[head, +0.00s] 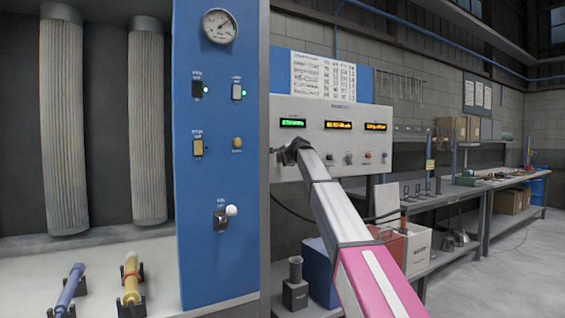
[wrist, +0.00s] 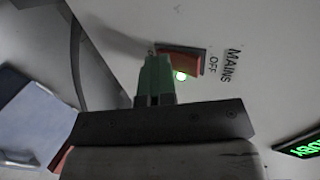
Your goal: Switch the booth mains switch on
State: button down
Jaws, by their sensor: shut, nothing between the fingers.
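The booth mains switch is a red rocker (wrist: 182,63) in a dark frame on the light grey control panel (head: 345,113). In the wrist view, "MAINS" and "OFF" are printed beyond its right end. I cannot tell which way the rocker is tipped. My gripper (wrist: 153,48) is shut and empty, its green fingertips at the rocker's left end; contact is unclear. In the head view my gripper (head: 284,151) is at the panel's left side, and the switch is not visible behind it.
The panel carries lit displays (head: 339,125) and several knobs (head: 350,158). A blue column (head: 222,270) with other switches and a gauge (head: 220,26) stands left. A blue bin (head: 318,272) and a white box (head: 417,247) lie below and right.

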jog(key=shift+w+a+r, duration=0.1)
jog(key=shift+w+r, duration=0.1)
jog(key=shift+r, duration=0.7)
jog(key=shift+s, duration=0.1)
jog(key=f+v, duration=0.1)
jog(key=v, duration=1.3)
jog(key=shift+s+d+f, duration=0.2)
jog(key=shift+s, duration=0.05)
jog(key=shift+f, duration=0.15)
jog(key=shift+s+f, duration=0.1)
